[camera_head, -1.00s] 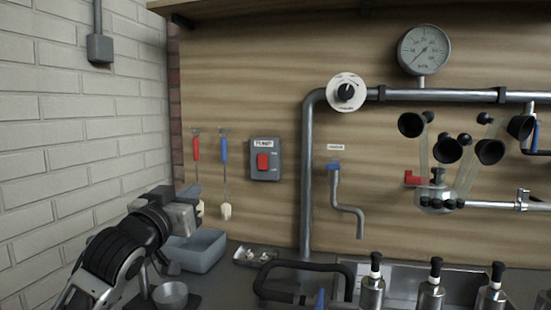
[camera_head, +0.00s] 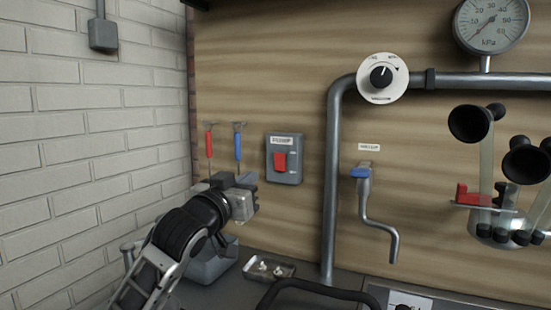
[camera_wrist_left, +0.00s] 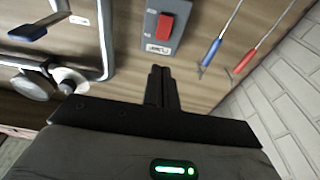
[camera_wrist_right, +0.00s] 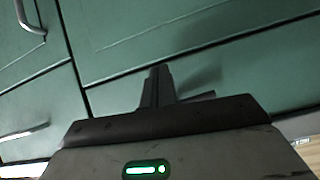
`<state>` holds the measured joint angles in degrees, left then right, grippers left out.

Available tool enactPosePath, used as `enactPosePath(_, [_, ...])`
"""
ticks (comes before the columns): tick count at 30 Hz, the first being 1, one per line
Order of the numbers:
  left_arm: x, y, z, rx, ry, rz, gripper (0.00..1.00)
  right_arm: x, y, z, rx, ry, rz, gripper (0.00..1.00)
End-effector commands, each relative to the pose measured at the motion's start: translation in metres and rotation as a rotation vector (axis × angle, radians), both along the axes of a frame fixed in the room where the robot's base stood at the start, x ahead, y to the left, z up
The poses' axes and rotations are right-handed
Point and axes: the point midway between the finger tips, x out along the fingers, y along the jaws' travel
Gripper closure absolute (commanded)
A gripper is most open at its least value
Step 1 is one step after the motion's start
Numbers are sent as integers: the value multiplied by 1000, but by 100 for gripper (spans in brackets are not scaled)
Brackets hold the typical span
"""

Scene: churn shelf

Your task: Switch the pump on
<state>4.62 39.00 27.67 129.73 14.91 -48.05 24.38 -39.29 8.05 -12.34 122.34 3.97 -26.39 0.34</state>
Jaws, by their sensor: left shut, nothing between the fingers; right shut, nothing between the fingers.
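The pump switch box (camera_head: 297,153) is a grey box with a label on top and a red rocker (camera_head: 280,161), fixed to the wooden wall. My left gripper (camera_head: 250,180) is left of and a little below the box, apart from it in the picture. In the left wrist view the shut left fingers (camera_wrist_left: 161,72) point toward the box (camera_wrist_left: 151,25), which appears upside down with its red rocker (camera_wrist_left: 166,27). I cannot tell the rocker's position. My right gripper (camera_wrist_right: 157,72) is shut and empty, facing green cabinet fronts.
Red-handled (camera_head: 208,143) and blue-handled (camera_head: 238,146) brushes hang left of the box. A vertical pipe (camera_head: 331,190) and a blue-handled tap (camera_head: 361,172) stand right of it. A small tray (camera_head: 288,271) lies below. The brick wall (camera_head: 80,180) is at left.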

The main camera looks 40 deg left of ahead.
Motion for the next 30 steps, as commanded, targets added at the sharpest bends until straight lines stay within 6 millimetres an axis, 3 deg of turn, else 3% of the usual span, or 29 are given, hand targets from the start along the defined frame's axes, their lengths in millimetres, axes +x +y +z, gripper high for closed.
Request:
enactPosePath(18, [109,35,21,0,-1,2,100,-2,-5,11,-49,15,12,100])
enactPosePath(24, [123,39,21,0,1,1,100,-2,-6,9,-61,21,16,100])
enactPosePath(30, [125,40,21,1,0,0,100,-2,-6,8,-63,22,17,100])
